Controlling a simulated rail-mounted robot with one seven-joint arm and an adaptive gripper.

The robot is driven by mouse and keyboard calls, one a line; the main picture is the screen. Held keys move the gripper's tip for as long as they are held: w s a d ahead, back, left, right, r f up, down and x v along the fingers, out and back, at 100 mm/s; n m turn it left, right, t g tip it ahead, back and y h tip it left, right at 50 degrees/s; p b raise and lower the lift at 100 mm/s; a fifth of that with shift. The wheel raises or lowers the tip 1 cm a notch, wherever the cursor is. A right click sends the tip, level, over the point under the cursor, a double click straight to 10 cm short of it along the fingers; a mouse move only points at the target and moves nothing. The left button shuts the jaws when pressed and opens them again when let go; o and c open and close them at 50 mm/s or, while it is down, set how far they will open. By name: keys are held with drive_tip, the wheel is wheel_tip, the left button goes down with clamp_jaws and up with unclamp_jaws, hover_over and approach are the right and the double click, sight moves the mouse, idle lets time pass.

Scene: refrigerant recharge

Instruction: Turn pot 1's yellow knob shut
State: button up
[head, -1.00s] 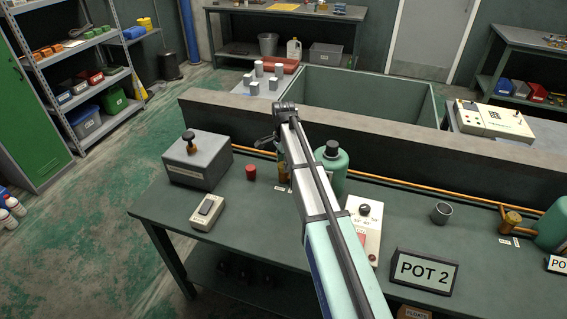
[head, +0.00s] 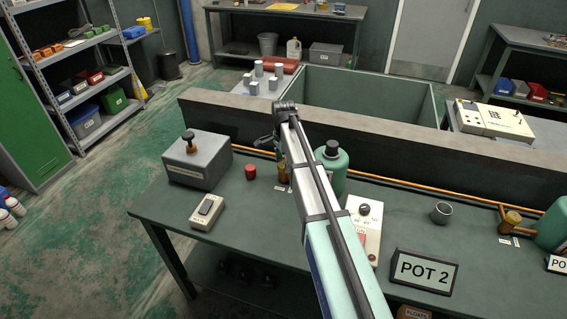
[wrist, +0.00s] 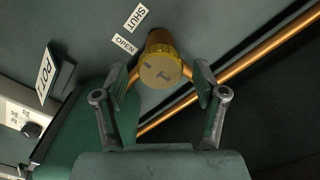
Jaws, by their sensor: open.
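In the wrist view the yellow knob (wrist: 160,70) sits between my open gripper's (wrist: 161,84) two fingertips, one finger on each side. An OPEN label (wrist: 124,43) and a SHUT label (wrist: 137,17) lie beside the knob. A sign reading POT (wrist: 56,73) shows at left; its number is not readable. In the head view a knob (head: 282,173) is partly visible left of my arm, near a teal pot (head: 334,160). My gripper (head: 267,139) shows there above the knob.
A copper pipe (wrist: 240,80) runs diagonally close by the knob. In the head view, a grey box with a dark knob (head: 195,165), a red cylinder (head: 251,172), a panel with a dial (head: 364,225) and a POT 2 sign (head: 424,271) stand on the bench. A low wall (head: 400,155) runs behind.

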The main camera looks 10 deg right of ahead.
sight(283, 164)
wheel_tip(283, 164, up, 12)
idle(0.5)
drive_tip(key=shift+f, duration=0.1)
